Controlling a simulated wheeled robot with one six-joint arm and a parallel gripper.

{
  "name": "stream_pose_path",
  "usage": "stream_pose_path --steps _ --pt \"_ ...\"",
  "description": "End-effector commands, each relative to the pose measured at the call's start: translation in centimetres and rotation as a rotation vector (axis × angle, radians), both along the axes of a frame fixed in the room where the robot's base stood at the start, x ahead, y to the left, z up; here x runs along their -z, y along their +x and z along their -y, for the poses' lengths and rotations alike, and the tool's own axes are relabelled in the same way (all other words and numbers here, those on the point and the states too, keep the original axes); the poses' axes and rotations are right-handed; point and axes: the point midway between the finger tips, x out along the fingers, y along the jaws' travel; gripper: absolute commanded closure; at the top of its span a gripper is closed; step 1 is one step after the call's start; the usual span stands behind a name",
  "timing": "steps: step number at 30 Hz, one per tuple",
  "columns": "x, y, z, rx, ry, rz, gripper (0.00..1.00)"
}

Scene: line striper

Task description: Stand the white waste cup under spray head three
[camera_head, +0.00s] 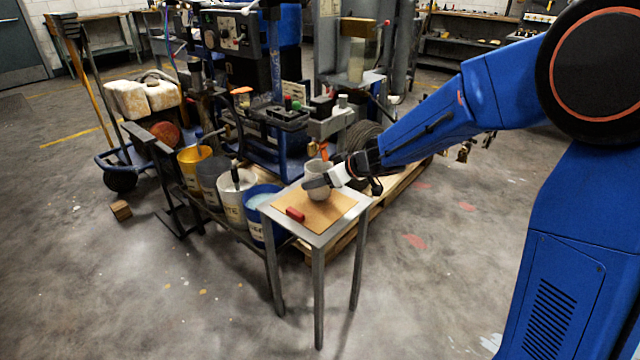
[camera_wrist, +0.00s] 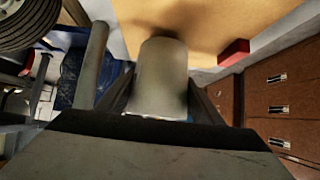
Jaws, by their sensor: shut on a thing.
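The white waste cup (camera_head: 319,180) is upright at a small metal stand (camera_head: 352,209) topped with a tan board. My gripper (camera_head: 318,182) is shut on the cup from the right side. In the wrist view the cup (camera_wrist: 163,78) sits between my two fingers (camera_wrist: 163,98), over the tan board (camera_wrist: 205,22). I cannot tell whether its base touches the board. The line striper (camera_head: 285,110) stands behind the stand. I cannot make out which spray head is number three.
A red block (camera_head: 295,214) lies on the board, left of the cup; the wrist view shows it too (camera_wrist: 233,52). Several buckets, one blue (camera_head: 262,215) and one yellow (camera_head: 194,168), stand left of the stand. A wooden pallet (camera_head: 390,190) lies behind. The floor in front is mostly clear.

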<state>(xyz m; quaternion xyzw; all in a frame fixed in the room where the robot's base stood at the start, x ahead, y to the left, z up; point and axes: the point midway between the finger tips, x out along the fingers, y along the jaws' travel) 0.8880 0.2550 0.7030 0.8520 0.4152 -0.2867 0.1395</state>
Motion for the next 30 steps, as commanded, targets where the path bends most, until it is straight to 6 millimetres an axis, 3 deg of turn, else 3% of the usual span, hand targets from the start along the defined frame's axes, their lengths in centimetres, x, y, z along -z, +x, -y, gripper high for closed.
stream_pose_path --steps 5,17,18,20,30 --pt "1.6 0.0 0.0 0.001 0.001 -0.001 0.65" --pt "2.0 0.0 0.0 0.001 0.0 -0.001 0.65" --pt "2.0 0.0 0.0 0.001 0.0 -0.001 0.35" --pt "2.0 0.0 0.0 0.0 0.001 0.001 0.21" --pt "1.8 0.0 0.0 0.0 0.0 0.002 0.21"
